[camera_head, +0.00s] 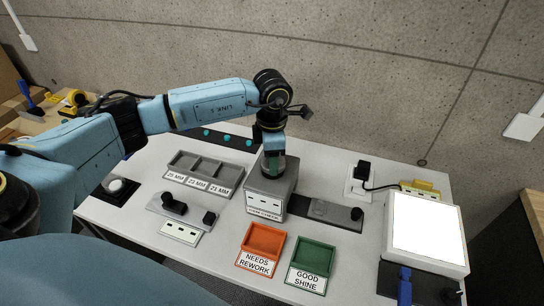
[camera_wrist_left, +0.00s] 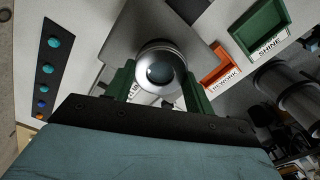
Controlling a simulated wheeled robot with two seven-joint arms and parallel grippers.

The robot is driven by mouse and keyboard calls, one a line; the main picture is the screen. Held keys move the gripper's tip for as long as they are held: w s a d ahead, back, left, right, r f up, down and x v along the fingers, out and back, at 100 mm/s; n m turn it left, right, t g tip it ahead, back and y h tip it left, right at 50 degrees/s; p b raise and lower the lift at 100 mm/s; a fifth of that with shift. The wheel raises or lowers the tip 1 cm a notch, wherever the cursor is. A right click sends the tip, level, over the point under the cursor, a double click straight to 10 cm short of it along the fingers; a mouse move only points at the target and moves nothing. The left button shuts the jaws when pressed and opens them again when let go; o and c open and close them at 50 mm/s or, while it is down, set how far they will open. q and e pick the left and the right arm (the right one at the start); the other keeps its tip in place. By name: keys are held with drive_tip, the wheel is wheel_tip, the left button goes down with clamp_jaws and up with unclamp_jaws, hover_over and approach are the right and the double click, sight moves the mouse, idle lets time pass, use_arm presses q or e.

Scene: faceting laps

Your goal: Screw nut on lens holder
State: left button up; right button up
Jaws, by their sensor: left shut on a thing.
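My left gripper (camera_head: 273,170) points down onto the top of a grey block (camera_head: 270,187) with a white label on its front. In the head view the gripper hides the held part. My right gripper is not in view.
A grey tray (camera_head: 207,160) labelled 25, 23 and 21 MM lies left of the block. An orange NEEDS REWORK tray (camera_head: 264,241) and a green GOOD SHINE tray (camera_head: 313,257) lie in front. A bright white panel (camera_head: 428,228) stands right. Bare white tabletop (camera_head: 345,270) lies between.

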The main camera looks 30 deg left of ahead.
use_arm(q)
drive_tip(key=m, duration=0.1)
drive_tip(key=m+b, duration=0.1)
drive_tip(key=m, duration=0.1)
drive_tip(key=shift+w+r+b, duration=0.2)
drive_tip(key=shift+b, duration=0.1)
drive_tip(key=shift+m, duration=0.6)
drive_tip(key=shift+c, duration=1.1)
drive_tip(key=o, duration=1.1)
drive_tip(key=shift+c, duration=0.2)
drive_tip(key=o, duration=0.7)
drive_tip(key=shift+s+f, duration=0.1)
drive_tip(key=shift+s, duration=0.05)
drive_tip(key=shift+r+p, duration=1.8)
drive_tip(key=shift+r, duration=1.25)
drive_tip(key=shift+f, duration=0.1)
